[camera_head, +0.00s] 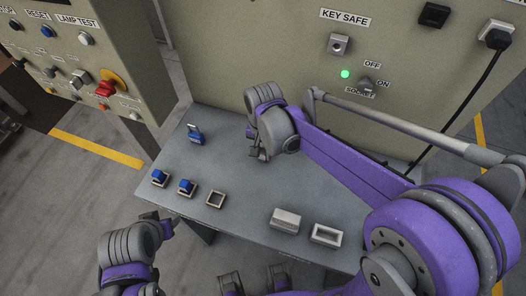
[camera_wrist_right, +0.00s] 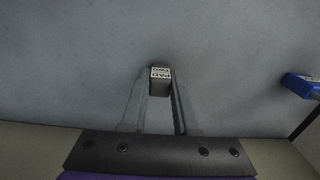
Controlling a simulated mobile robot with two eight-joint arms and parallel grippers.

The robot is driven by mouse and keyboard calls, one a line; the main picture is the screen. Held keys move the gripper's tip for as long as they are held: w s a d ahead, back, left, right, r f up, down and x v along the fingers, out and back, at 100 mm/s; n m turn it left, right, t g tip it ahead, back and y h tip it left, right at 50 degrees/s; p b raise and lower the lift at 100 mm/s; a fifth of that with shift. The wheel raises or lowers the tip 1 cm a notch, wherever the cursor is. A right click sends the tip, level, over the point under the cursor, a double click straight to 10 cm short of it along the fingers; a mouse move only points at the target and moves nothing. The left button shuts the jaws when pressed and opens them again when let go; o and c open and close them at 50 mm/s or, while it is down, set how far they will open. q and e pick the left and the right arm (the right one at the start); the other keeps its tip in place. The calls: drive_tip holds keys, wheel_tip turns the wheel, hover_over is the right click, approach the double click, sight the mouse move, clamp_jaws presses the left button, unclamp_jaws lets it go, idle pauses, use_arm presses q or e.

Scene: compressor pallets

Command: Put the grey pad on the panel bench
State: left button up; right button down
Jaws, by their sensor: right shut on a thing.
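My right gripper (camera_head: 258,154) is over the back part of the grey panel bench (camera_head: 240,180). In the right wrist view, my right gripper (camera_wrist_right: 159,92) is shut on a small grey pad (camera_wrist_right: 160,87) with a lettered white top that seems to read "PAD TWO". The pad is gripped between the fingertips, with the bench surface behind it; I cannot tell whether it touches the bench. In the head view the pad is not clearly made out at the gripper. My left gripper (camera_head: 160,220) is low at the left, by the bench's front left edge; its jaw opening is unclear.
Two blue blocks (camera_head: 159,177) (camera_head: 186,186) sit in square holders beside an empty square frame (camera_head: 216,199). A pale block (camera_head: 286,220) and open tray (camera_head: 326,235) are front right.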

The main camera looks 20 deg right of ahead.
sight(263, 151)
drive_tip(key=shift+f, duration=0.1)
drive_tip(key=shift+f, duration=0.1)
drive_tip(key=c, duration=0.7)
unclamp_jaws()
drive_tip(key=shift+o, duration=0.2)
drive_tip(key=shift+r, duration=0.25)
wheel_tip(263, 151, up, 11)
drive_tip(key=p, duration=0.1)
drive_tip(key=s+d+f+n+t, duration=0.1)
drive_tip(key=s+d+f+n, duration=0.1)
drive_tip(key=s, duration=0.2)
drive_tip(key=s+d+f+n+t, duration=0.2)
drive_tip(key=s+f, duration=0.1)
drive_tip(key=s, duration=0.2)
drive_tip(key=s+d+f+n+t, duration=0.2)
drive_tip(key=s, duration=0.2)
drive_tip(key=shift+s+d+f, duration=0.15)
drive_tip(key=shift+s+f, duration=0.05)
drive_tip(key=shift+s, duration=0.1)
drive_tip(key=shift+s+d+f+n, duration=0.15)
drive_tip(key=shift+s+f+n, duration=0.1)
drive_tip(key=shift+f+n, duration=0.15)
